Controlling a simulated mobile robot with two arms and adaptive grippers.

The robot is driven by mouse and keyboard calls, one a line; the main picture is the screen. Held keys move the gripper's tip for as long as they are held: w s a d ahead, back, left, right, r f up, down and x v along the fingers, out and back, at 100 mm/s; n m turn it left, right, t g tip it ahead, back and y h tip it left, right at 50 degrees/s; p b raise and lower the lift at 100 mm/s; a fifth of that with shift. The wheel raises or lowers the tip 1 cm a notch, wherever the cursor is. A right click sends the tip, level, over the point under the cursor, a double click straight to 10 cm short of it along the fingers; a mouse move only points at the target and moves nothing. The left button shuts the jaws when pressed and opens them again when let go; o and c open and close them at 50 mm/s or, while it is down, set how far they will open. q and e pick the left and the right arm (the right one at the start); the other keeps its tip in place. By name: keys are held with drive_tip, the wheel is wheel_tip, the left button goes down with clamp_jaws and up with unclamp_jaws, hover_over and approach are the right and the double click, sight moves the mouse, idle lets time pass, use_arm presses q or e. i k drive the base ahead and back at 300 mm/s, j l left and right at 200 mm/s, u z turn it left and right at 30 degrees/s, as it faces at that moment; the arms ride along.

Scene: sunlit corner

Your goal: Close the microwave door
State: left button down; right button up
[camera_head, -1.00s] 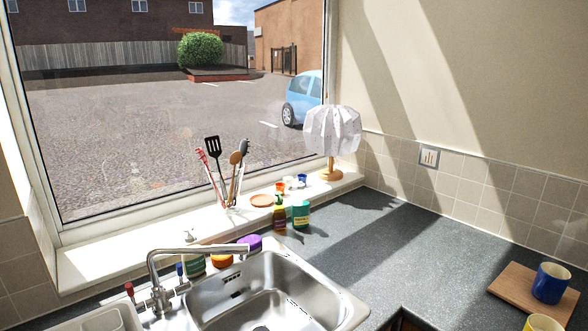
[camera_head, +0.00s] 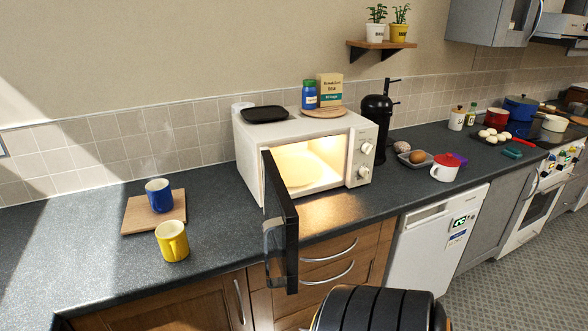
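The white microwave (camera_head: 297,124) stands on the dark worktop in the middle of the head view. Its interior is lit and looks empty apart from a plate-like turntable. Its dark door (camera_head: 281,222) is hinged on the left side and stands wide open, sticking out toward me past the worktop's front edge. The control panel with two knobs (camera_head: 366,148) is right of the opening. Neither gripper shows in the view. A black rounded part of my own body is at the bottom edge, below the door.
A yellow mug (camera_head: 172,241) and a blue mug on a wooden board (camera_head: 140,216) are left of the microwave. A black tray (camera_head: 265,114), a blue jar and a box sit on top of it. A black coffee machine (camera_head: 376,127) stands to its right. A dishwasher (camera_head: 432,240) is below.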

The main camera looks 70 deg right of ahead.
sight(281, 215)
drive_tip(key=i+z, duration=0.15)
drive_tip(key=z, duration=1.9)
drive_tip(key=i+j+z, duration=0.15)
drive_tip(key=j, duration=0.15)
drive_tip(key=i+j+z, duration=0.2)
drive_tip(key=j, duration=0.15)
